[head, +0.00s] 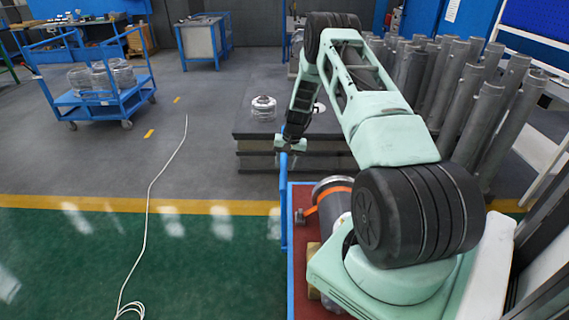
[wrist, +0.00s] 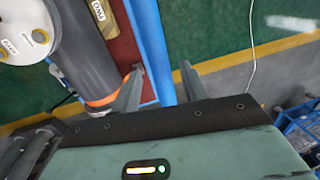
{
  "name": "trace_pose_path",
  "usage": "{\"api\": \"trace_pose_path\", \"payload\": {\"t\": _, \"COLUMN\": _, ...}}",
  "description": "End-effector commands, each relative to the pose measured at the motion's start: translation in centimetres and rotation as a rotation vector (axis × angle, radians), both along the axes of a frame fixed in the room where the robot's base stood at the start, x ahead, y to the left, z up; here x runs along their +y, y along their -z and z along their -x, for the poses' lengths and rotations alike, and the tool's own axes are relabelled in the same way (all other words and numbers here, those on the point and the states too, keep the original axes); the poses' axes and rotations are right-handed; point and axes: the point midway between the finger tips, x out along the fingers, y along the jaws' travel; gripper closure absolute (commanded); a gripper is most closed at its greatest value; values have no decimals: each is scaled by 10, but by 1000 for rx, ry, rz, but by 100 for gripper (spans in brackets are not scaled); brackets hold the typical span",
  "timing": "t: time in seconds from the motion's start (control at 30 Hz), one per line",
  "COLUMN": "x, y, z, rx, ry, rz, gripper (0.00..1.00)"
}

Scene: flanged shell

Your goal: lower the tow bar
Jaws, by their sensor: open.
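The tow bar (head: 284,212) is a blue bar standing up at the left edge of the cart in the head view. In the wrist view the blue bar (wrist: 152,45) runs from the top edge down between my two fingers. My gripper (head: 288,155) is at the upper end of the bar in the head view. In the wrist view my gripper (wrist: 162,78) is open, one finger on each side of the bar. I cannot tell whether either finger touches it. The bar's far end near my palm is partly hidden.
The cart's red deck (head: 303,238) carries a dark cylinder with an orange band (head: 334,184). A low dark platform (head: 258,153) with a clear flanged shell (head: 263,108) stands behind. A white cable (head: 150,190) lies on the floor left. A blue trolley (head: 100,105) stands farther left.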

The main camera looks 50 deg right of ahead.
Motion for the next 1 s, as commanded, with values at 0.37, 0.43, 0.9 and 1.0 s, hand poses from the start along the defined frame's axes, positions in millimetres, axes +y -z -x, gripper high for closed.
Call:
{"api": "trace_pose_path", "payload": {"t": 0.37, "x": 2, "y": 17, "z": -3, "rx": -1, "ry": 0, "rz": 1, "gripper": 56}}
{"api": "trace_pose_path", "payload": {"t": 0.43, "x": 2, "y": 17, "z": -3, "rx": -1, "ry": 0, "rz": 1, "gripper": 56}}
{"api": "trace_pose_path", "payload": {"t": 0.9, "x": 7, "y": 18, "z": -7, "rx": -1, "ry": -3, "rz": 0, "gripper": 100}}
{"api": "trace_pose_path", "payload": {"t": 1.0, "x": 15, "y": 19, "z": -17, "rx": -2, "ry": -5, "rz": -1, "gripper": 100}}
